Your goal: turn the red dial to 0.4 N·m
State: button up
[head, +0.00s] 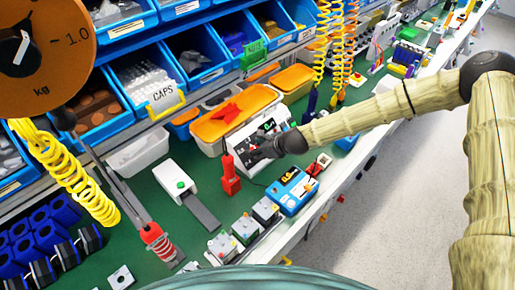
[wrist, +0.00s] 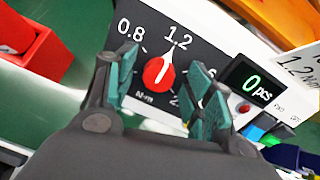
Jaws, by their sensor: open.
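The red dial (wrist: 158,72) is a round knob on a dark panel with a white scale, in the wrist view. Its white pointer line points up toward the 1.2 mark. The labels 0.8 and 1.2 are readable; those at the lower right are partly hidden by a finger, and the 0.4 mark cannot be seen. My gripper (wrist: 160,66) is open, with one green-padded finger on each side of the dial. I cannot tell whether either finger touches it. In the head view my gripper (head: 262,148) is at the white control box (head: 243,160) and covers the dial.
A counter display (wrist: 250,85) reading 0 pcs is right of the dial. A red tool (head: 230,176) stands left of the box. Orange trays (head: 235,112) are behind it, and a blue device (head: 292,190) is in front. Yellow coiled hoses (head: 323,50) hang behind my arm.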

jog(key=c, duration=1)
